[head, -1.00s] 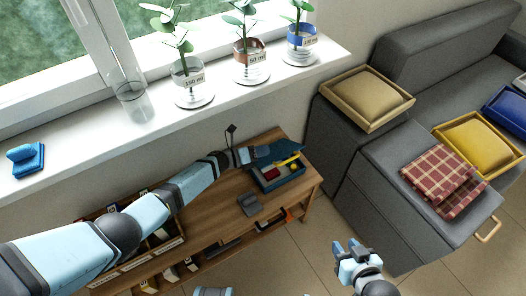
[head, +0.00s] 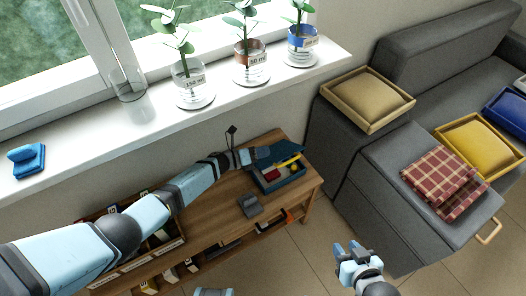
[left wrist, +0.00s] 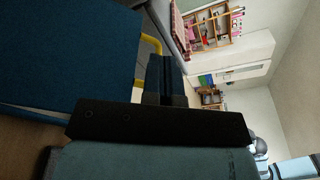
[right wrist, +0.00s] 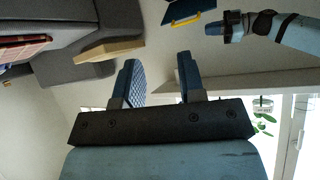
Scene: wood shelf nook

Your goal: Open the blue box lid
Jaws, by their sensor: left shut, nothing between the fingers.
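The blue box (head: 282,181) stands at the right end of the wooden shelf unit. Its lid (head: 290,152) is raised at the back, and red and yellow things show inside. The lid appears to fill the left of the left wrist view (left wrist: 70,50), with a yellow handle (left wrist: 127,45) beside it. My left gripper (head: 252,157) is shut and empty, close beside the lid; whether it touches is unclear. My right gripper (head: 346,248) is open and empty, in front of the unit and away from the box. Its fingers stand apart in the right wrist view (right wrist: 160,72).
A grey object (head: 250,205) lies on the wooden top (head: 225,195) left of the box. The windowsill (head: 130,125) with potted plants runs behind. A grey sofa (head: 385,205) with trays and checked cloth stands right. Floor is free around my right gripper.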

